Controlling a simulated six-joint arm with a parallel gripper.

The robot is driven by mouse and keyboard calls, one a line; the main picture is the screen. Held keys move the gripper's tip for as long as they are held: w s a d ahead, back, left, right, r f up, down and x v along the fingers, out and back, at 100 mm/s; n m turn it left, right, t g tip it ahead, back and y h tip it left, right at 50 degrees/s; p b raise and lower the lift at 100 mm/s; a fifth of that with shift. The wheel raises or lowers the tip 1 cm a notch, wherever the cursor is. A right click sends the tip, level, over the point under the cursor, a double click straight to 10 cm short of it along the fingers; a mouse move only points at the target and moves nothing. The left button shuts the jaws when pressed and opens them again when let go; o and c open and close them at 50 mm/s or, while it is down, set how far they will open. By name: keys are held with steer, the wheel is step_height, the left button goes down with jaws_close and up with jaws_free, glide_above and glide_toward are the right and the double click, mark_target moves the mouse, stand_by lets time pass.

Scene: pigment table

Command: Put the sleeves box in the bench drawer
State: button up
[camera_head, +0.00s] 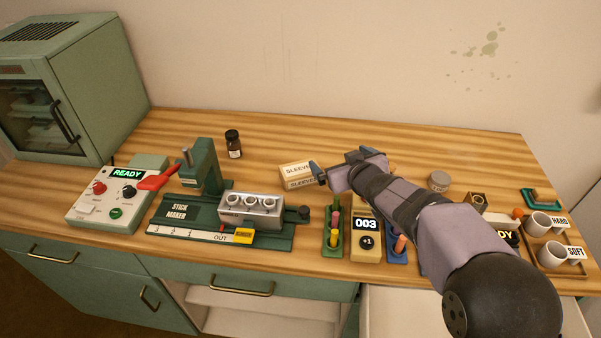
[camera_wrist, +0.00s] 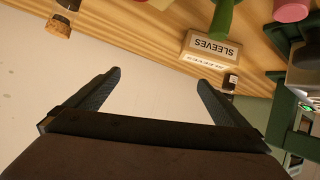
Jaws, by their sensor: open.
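The sleeves box (camera_head: 297,170) is a small tan carton with a white "SLEEVES" label. It stands on the wooden bench top, in the middle towards the back. In the wrist view the box (camera_wrist: 212,48) lies ahead of the fingertips. My gripper (camera_head: 320,172) is at the box's right side in the head view; whether it touches the box I cannot tell. In the wrist view my gripper (camera_wrist: 159,78) is open and empty. A green drawer front (camera_head: 240,283) with a brass handle is under the bench. A pale open space (camera_head: 395,310), perhaps an open drawer, is at lower right, partly behind my arm.
A brown bottle (camera_head: 233,144) stands left of the box. In front are the green stick maker (camera_head: 175,212), a yellow counter (camera_head: 365,240) and a green stick holder (camera_head: 333,240). Mugs (camera_head: 551,255) are at the right. The bench back between bottle and box is clear.

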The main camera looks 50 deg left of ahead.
steer(key=g+h+p, duration=0.1)
steer(key=g+h, duration=0.1)
steer(key=h, duration=0.1)
glide_toward(303, 173)
steer(key=shift+w+a+f, duration=1)
steer(key=shift+w+f, duration=0.05)
steer(key=shift+f, duration=0.1)
steer(key=shift+s+a, duration=0.15)
steer(key=shift+s, duration=0.3)
steer(key=shift+s+p+x, duration=0.1)
steer(key=shift+p+x, duration=0.85)
steer(key=shift+x, duration=0.9)
steer(key=shift+s+p+x, duration=0.15)
steer(key=shift+p+x, duration=0.75)
steer(key=shift+x, duration=0.9)
steer(key=shift+f, duration=0.15)
steer(key=c, duration=1)
steer(key=shift+c, duration=0.5)
